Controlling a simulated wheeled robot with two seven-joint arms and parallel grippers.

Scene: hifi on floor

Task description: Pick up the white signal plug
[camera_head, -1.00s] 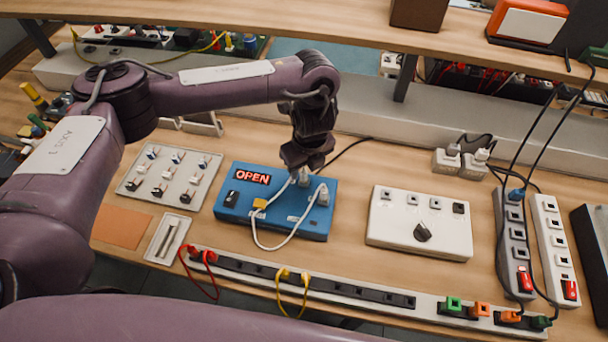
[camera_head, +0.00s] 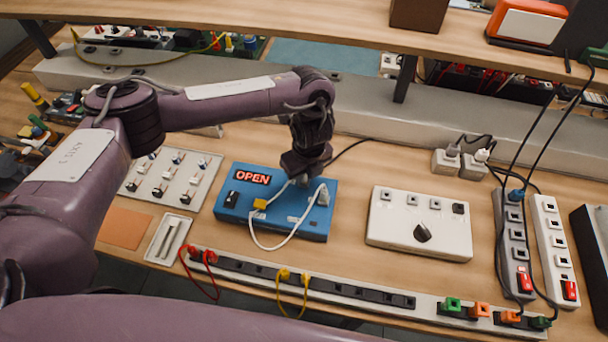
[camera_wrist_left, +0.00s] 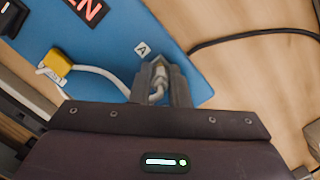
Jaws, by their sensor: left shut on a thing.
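The blue box (camera_head: 232,216) with a red lit OPEN sign (camera_head: 253,177) lies on the table. My left gripper (camera_head: 303,180) is down at the box's back edge. In the wrist view my left gripper (camera_wrist_left: 160,84) is shut on a white plug (camera_wrist_left: 158,76), close to a label A on the box. A white cable (camera_wrist_left: 105,73) runs from it toward a yellow plug (camera_wrist_left: 58,64). The yellow plug also shows in the head view (camera_head: 260,203). Another white plug (camera_head: 323,196) stands at the box's right side. I cannot tell whether the held plug is still seated. My right gripper is out of view.
A white box with a knob (camera_head: 422,232) stands to the right. A long socket strip (camera_head: 340,292) with red and yellow cables runs along the front. A tray of switches (camera_head: 200,183) lies to the left. A shelf (camera_head: 250,22) overhangs the back.

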